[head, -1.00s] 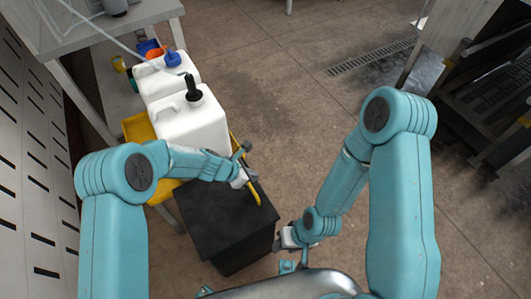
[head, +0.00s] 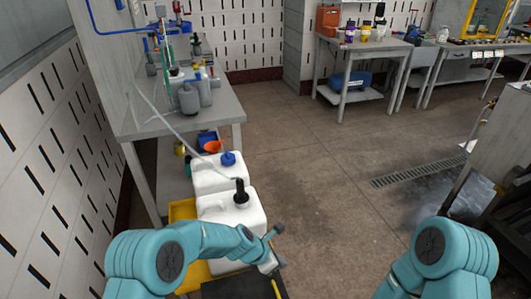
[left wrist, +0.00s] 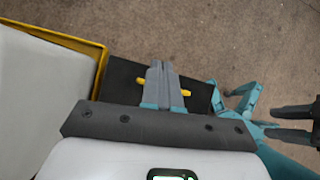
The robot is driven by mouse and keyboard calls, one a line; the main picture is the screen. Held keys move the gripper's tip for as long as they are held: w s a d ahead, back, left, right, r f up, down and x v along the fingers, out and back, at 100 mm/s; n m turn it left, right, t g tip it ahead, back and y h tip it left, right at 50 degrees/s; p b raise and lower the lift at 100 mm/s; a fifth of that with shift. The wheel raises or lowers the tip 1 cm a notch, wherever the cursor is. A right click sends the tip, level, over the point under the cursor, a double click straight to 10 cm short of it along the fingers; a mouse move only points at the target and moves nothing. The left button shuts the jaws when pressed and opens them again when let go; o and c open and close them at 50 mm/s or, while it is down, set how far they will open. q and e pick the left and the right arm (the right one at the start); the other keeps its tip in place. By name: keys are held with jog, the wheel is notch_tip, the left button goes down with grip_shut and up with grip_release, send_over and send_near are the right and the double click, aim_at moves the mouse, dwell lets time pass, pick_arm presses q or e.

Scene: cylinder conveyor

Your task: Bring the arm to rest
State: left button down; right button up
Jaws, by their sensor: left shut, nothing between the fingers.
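My left gripper (head: 272,260) is over the black box (head: 240,288), just right of the nearer white canister (head: 232,216). In the left wrist view its two grey fingers (left wrist: 161,76) are together with nothing between them. A thin yellow piece (left wrist: 185,93) shows on both sides of the fingers, over the dark box top (left wrist: 126,77); the fingers hide its middle. My right arm (head: 440,262) shows only its upper part at the lower right of the head view; its gripper is out of that view.
A second white canister (head: 218,172) with a blue cap stands behind the nearer one, by a yellow tray (head: 182,210). A grey bench (head: 150,125) with lab ware stands at the left. Another table (head: 368,45) stands at the back. The brown floor (head: 310,150) between is clear.

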pick_arm(q)
jog(key=s+a+f+m+g+y+p, duration=0.1)
jog(key=s+a+f, duration=0.2)
jog(key=s+a, duration=0.4)
jog(key=s+a+f+m+g+y+p, duration=0.1)
jog(key=s+a+f, duration=0.1)
jog(key=s+a, duration=0.5)
jog(key=s+a+m, duration=0.4)
jog(key=s+m, duration=0.9)
jog(key=m, duration=0.5)
jog(key=shift+r+y, duration=0.3)
jog(key=shift+r, duration=0.15)
jog(key=shift+a, duration=0.1)
